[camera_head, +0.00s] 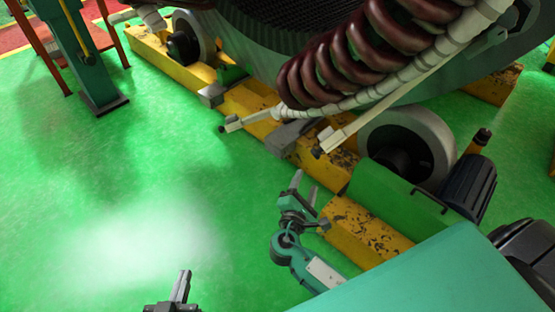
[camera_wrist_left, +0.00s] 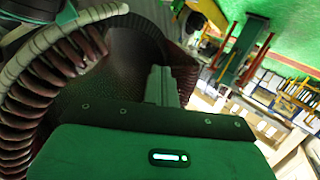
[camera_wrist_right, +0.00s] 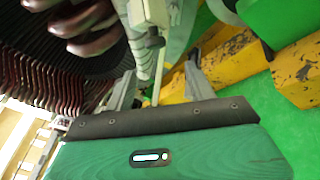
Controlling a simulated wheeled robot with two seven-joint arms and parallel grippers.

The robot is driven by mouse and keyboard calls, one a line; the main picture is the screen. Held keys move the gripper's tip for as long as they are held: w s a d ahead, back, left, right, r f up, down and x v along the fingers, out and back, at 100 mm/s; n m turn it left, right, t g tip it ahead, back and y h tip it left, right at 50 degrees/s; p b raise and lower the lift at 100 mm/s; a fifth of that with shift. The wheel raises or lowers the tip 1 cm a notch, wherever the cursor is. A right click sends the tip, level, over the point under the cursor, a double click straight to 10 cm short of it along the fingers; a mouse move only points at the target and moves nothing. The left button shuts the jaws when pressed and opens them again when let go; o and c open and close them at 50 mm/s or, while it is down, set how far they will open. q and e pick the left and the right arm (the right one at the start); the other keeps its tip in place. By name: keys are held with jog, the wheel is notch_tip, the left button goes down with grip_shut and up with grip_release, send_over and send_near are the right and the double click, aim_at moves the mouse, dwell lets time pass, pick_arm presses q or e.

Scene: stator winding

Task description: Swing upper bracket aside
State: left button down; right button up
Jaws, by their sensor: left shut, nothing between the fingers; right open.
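The stator (camera_head: 300,30) is a large dark ring at the top of the head view, with maroon coils (camera_head: 345,60). Two pale wrapped arms hang at its front: one ends in a small block (camera_head: 232,124), the other in a flat pale bar (camera_head: 365,118). I cannot tell which piece is the upper bracket. My left gripper (camera_head: 183,280) is shut and empty at the bottom of the head view, apart from the stator; its fingers also show in the left wrist view (camera_wrist_left: 162,85). My right gripper (camera_head: 306,181) is open and empty, below the pale bar's end, apart from it.
A worn yellow beam (camera_head: 365,232) with grey rollers (camera_head: 425,135) supports the stator and lies beside my right gripper. A green post (camera_head: 85,55) with red legs stands at the upper left. The green floor (camera_head: 130,210) at the left is clear.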

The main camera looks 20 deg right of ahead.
aim_at(316, 154)
jog(key=x, duration=0.4)
jog(key=b+x, duration=0.1)
jog(key=x, duration=0.7)
jog(key=shift+w+d+r+b, duration=0.15)
jog(key=shift+w+r+b, duration=0.15)
jog(key=shift+w+r, duration=0.05)
pick_arm(q)
jog(key=w+a+r+t, duration=0.2)
jog(key=r+t, duration=0.3)
jog(key=r, duration=0.3)
jog(key=shift+w+a+r, duration=0.15)
jog(key=shift+w+r, duration=0.25)
jog(key=shift+w, duration=0.2)
pick_arm(e)
jog(key=shift+w+d, duration=0.35)
